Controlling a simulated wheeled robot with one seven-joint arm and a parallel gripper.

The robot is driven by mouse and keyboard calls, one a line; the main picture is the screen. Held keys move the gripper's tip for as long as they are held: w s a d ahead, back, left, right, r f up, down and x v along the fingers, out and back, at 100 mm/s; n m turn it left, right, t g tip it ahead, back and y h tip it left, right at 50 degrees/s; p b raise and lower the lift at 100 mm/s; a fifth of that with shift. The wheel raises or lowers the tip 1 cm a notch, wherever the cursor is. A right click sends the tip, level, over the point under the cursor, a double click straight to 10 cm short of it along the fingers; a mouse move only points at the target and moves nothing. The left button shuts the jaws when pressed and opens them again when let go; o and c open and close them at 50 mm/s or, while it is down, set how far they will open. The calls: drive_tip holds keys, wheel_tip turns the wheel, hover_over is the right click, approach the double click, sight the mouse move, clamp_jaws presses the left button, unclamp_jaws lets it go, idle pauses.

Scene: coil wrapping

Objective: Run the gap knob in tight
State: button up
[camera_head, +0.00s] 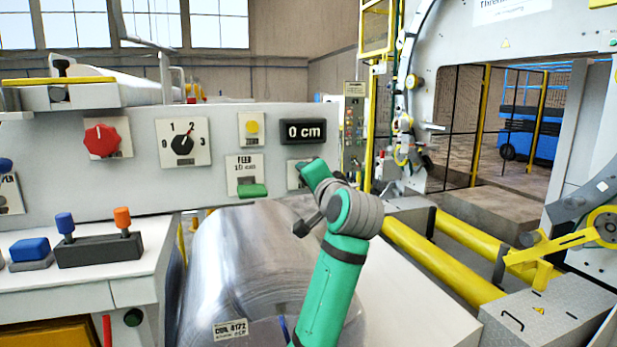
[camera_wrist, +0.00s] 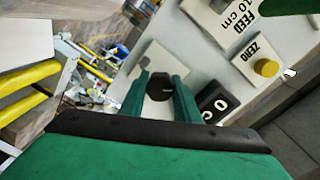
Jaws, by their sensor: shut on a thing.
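A dark faceted knob (camera_wrist: 160,87), apparently the gap knob, stands on a pale plate (camera_wrist: 150,62) on the grey panel in the wrist view. No label on it is readable. My gripper (camera_wrist: 160,92) has its two green fingers on either side of the knob, shut on it.
Left of my gripper the panel (camera_head: 60,135) carries a FEED plate with a green button (camera_head: 252,190), a yellow button (camera_head: 252,127), a black dial (camera_head: 183,143) and a red knob (camera_head: 101,139). A shiny metal coil (camera_head: 235,260) lies below. Yellow rollers (camera_head: 440,262) are at right.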

drive_tip(key=m, duration=0.4)
drive_tip(key=shift+f, duration=0.1)
drive_tip(key=shift+m+y, duration=0.3)
drive_tip(key=shift+m, duration=1.3)
drive_tip(key=shift+d, duration=0.1)
drive_tip(key=o, duration=1)
drive_tip(key=shift+w, duration=0.1)
drive_tip(key=shift+o, duration=0.2)
drive_tip(key=shift+s, duration=0.45)
drive_tip(key=v, duration=0.9)
drive_tip(key=shift+s+d, duration=0.2)
drive_tip(key=shift+s, duration=0.1)
